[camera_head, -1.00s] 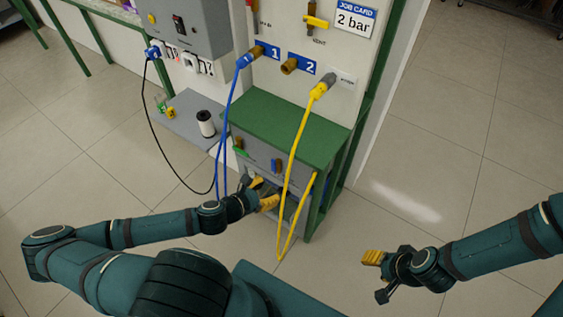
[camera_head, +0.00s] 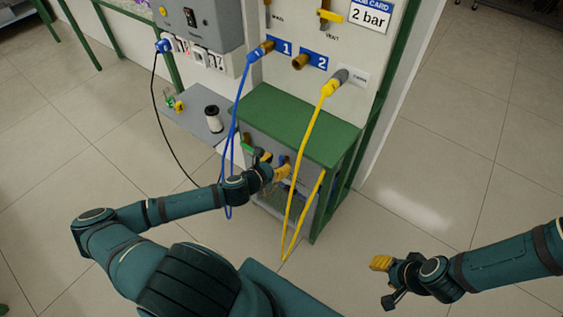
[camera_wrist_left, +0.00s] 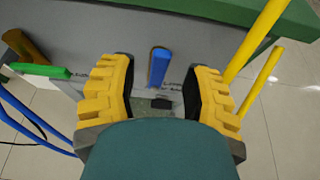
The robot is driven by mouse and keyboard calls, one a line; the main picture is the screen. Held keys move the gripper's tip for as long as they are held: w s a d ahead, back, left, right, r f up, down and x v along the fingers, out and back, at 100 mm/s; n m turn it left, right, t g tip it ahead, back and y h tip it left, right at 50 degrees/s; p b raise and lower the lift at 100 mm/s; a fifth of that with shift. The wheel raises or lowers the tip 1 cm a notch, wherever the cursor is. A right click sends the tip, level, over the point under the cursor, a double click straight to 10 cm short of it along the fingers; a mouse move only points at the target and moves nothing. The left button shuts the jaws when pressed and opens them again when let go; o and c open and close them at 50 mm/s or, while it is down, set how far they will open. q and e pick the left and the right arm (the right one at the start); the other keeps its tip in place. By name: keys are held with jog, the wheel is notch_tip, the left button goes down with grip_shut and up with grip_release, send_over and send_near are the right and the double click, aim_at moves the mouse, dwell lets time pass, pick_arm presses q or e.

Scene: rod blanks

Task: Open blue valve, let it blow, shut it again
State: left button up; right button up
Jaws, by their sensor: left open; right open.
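The blue valve handle (camera_wrist_left: 159,67) stands upright on the grey panel front under the green bench top. In the left wrist view it lies between the two yellow fingers of my left gripper (camera_wrist_left: 162,95), ahead of them, with a gap on both sides. In the head view my left gripper (camera_head: 270,166) is at the panel front, and the blue handle (camera_head: 283,160) is partly hidden by it. My left gripper is open and holds nothing. My right gripper (camera_head: 384,282) is open and empty above the floor at the lower right.
A green handle (camera_wrist_left: 36,70) is left of the blue one. A yellow hose (camera_head: 303,165) hangs close to the right of my left gripper. A blue hose (camera_head: 236,110) hangs to its left. The green bench top (camera_head: 290,120) is above. Floor at right is clear.

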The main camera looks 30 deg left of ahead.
aim_at(281, 161)
pick_arm(q)
jog(key=shift+x, duration=1.5)
grip_shut()
